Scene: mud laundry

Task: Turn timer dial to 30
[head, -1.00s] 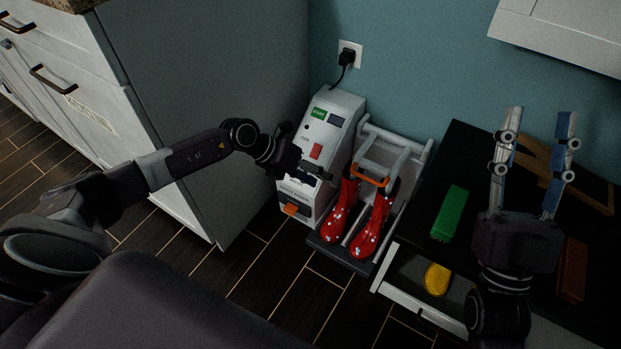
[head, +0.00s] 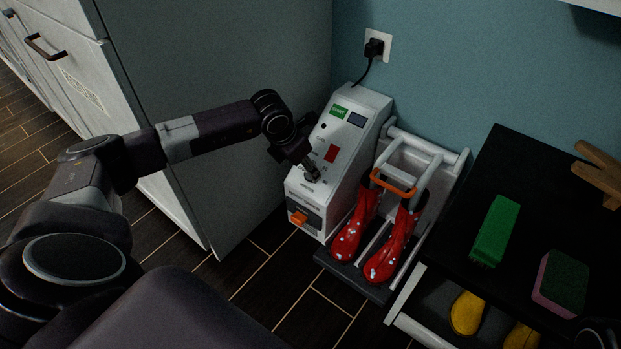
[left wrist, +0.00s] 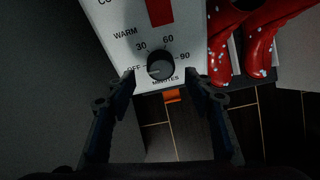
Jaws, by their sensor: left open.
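The timer dial (left wrist: 160,66) is a round dark knob on the white machine (head: 352,135), with OFF, 30, 60 and 90 printed around it and MINUTES below. Its pointer appears to face left toward OFF, but the dim picture makes this hard to read. My left gripper (left wrist: 160,84) is open, with one fingertip on each side of the dial's lower part; contact is not clear. In the head view my left gripper (head: 312,174) is at the machine's sloped panel and hides the dial.
Red boots (head: 390,245) stand on a rack right of the machine. A grey cabinet side (head: 220,90) is close on the left. A plug (head: 374,47) is in the wall.

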